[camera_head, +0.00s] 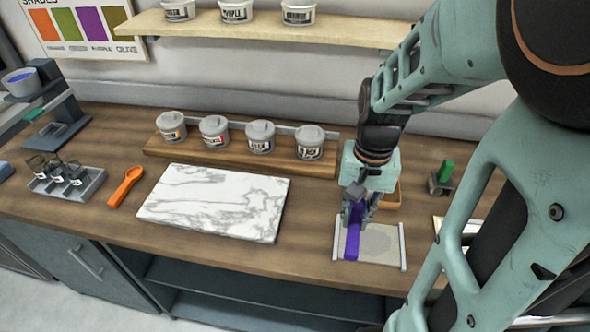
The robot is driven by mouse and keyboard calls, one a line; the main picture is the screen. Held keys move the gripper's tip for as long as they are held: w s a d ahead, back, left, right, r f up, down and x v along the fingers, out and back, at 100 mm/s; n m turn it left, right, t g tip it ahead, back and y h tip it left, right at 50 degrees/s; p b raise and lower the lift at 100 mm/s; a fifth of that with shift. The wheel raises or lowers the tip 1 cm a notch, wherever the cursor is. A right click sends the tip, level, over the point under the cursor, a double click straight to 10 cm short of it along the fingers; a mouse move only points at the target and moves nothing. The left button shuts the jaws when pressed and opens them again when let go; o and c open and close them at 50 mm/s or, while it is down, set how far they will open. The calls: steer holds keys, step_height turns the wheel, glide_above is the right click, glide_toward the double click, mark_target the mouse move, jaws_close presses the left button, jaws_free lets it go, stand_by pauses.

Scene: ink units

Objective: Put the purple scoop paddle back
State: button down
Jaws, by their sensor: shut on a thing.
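The purple scoop paddle (352,241) is at the right part of the counter, in my gripper (356,215). My gripper points down and is shut on the paddle's upper part. The paddle's lower end is over the left side of a grey tray (385,257) with pale side rails. I cannot tell whether the paddle touches the tray. The gripper hides the paddle's top end.
A marble slab (215,202) lies mid-counter, with an orange scoop (126,187) to its left. Several lidded tubs stand on a wooden riser (190,152) behind. A small green-topped holder (442,178) stands right of my gripper.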

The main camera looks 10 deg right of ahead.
steer(key=shift+w, duration=0.3)
steer(key=w+a+f+b, duration=0.1)
steer(key=w+f+b, duration=0.1)
steer(key=w+f, duration=0.1)
steer(key=w+a+f+b, duration=0.2)
steer(key=w+f, duration=0.1)
steer(key=w, duration=0.2)
steer(key=w+a+f+b, duration=0.2)
steer(key=w+f, duration=0.1)
steer(key=w, duration=0.1)
steer(key=shift+w+a+f, duration=0.15)
steer(key=shift+f, duration=0.1)
steer(key=shift+w+f+b, duration=0.15)
steer(key=shift+f+b, duration=1.2)
steer(key=shift+f, duration=0.25)
steer(key=shift+f, duration=0.2)
steer(key=c, duration=1.8)
jaws_free()
